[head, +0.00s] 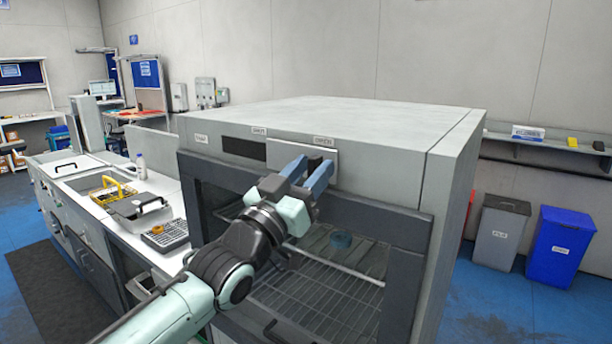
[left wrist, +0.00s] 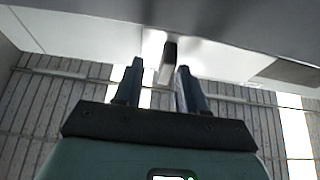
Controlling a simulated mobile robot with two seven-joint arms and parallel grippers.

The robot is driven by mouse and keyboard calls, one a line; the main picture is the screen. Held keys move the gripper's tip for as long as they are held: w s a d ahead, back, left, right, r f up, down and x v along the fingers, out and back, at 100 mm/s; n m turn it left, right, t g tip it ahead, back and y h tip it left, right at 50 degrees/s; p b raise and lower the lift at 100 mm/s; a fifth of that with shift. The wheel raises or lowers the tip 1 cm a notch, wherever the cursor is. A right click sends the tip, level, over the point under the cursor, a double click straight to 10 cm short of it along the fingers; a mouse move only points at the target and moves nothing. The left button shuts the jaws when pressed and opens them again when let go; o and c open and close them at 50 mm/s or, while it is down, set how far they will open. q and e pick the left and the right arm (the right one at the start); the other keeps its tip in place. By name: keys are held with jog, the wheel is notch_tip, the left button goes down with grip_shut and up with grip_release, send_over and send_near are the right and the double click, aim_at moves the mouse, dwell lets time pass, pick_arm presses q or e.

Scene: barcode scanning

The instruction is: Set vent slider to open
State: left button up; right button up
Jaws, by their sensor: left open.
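The vent slider (head: 285,157) is a pale plate on the upper front of a grey cabinet (head: 395,175). It covers the right part of the vent, and a dark slot (head: 243,148) shows to its left. A small label (head: 258,131) stands above the middle and another (head: 323,141) above the right end; their print is too small to read surely. My left gripper (head: 308,174) is open at the slider's right end. In the left wrist view, the slider's dark knob (left wrist: 168,62) stands between the two finger tips, with gaps beside it.
Below the slider is the cabinet's glass door with a wire rack (head: 325,285) behind it. A bench (head: 165,190) with a tray and a keypad stands to the left. A grey bin (head: 500,230) and a blue bin (head: 560,245) stand at the right.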

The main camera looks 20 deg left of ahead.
pick_arm(q)
jog(key=b+v, duration=0.4)
jog(key=v, duration=0.9)
jog(key=shift+f, duration=0.15)
pick_arm(e)
jog(key=f, duration=0.1)
jog(key=s+f, duration=0.1)
jog(key=f, duration=0.1)
jog(key=s+f, duration=0.1)
jog(key=f, duration=0.1)
jog(key=shift+s+f, duration=0.1)
jog(key=shift+s, duration=0.15)
pick_arm(q)
jog(key=shift+s, duration=0.1)
